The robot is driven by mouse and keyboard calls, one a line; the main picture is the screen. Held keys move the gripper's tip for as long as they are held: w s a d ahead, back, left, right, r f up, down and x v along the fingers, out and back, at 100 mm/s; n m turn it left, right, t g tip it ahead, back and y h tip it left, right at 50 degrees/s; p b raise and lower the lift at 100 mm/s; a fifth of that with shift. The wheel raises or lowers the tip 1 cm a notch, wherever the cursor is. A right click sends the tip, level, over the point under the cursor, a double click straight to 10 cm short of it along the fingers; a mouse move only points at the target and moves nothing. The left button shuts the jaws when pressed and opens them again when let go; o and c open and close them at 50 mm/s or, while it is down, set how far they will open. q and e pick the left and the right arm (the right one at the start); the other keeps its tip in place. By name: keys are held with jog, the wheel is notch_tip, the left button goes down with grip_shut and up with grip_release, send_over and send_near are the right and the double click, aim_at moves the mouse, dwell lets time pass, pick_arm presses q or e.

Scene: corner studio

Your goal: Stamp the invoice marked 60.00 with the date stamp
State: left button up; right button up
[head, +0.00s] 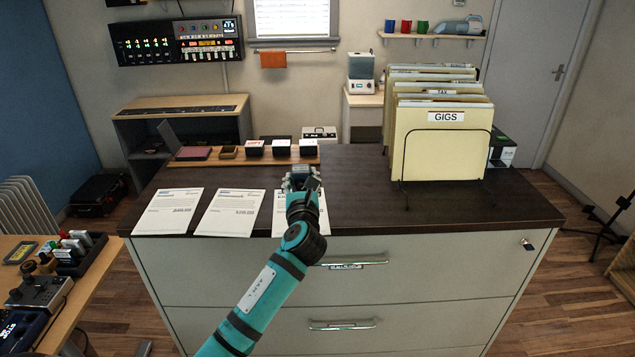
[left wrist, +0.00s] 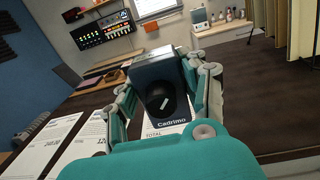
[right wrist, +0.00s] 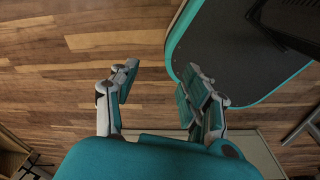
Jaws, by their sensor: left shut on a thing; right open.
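My left gripper (head: 302,180) is shut on a dark stamp (left wrist: 158,72) with "Cadrimo" on its body. It holds the stamp over the rightmost of three white invoices (head: 323,218). My arm and gripper hide much of that sheet, including its amount; the left wrist view shows only "TOTAL" on it. I cannot tell whether the stamp touches the paper. The left invoice (head: 168,212) and the middle invoice (head: 229,212) lie beside it; their amounts are too small to read surely. My right gripper (right wrist: 158,85) is open and empty above the wooden floor.
A wooden rack (head: 229,158) with several small blocks and a reddish pad (head: 194,153) stands at the cabinet's back left. A wire file holder with folders marked GIGS (head: 440,150) stands at the right. The dark top (head: 360,200) between is clear.

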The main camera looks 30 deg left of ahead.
pick_arm(q)
jog(key=shift+a+f, duration=0.2)
jog(key=shift+f, duration=0.05)
jog(key=shift+w+a+f+b, duration=0.15)
jog(key=shift+a+f+b, duration=0.1)
jog(key=shift+f+b, duration=0.35)
jog(key=shift+w+a+f+b, duration=0.15)
jog(key=shift+a+f+b, duration=0.05)
jog(key=shift+f+b, duration=0.3)
jog(key=f+b, duration=0.1)
jog(key=b, duration=0.1)
jog(key=f+b, duration=0.2)
jog(key=shift+s+d, duration=0.15)
jog(key=shift+d, duration=0.15)
jog(key=shift+a+f, duration=0.1)
jog(key=shift+f, duration=0.6)
pick_arm(e)
notch_tip(320, 180, down, 6)
jog(key=shift+w+a+f, duration=0.15)
jog(key=shift+w+a, duration=0.15)
jog(key=shift+a, duration=0.15)
jog(key=shift+a, duration=0.15)
jog(key=shift+a, duration=0.45)
pick_arm(q)
jog(key=shift+f, duration=0.25)
pick_arm(e)
jog(key=shift+d, duration=0.4)
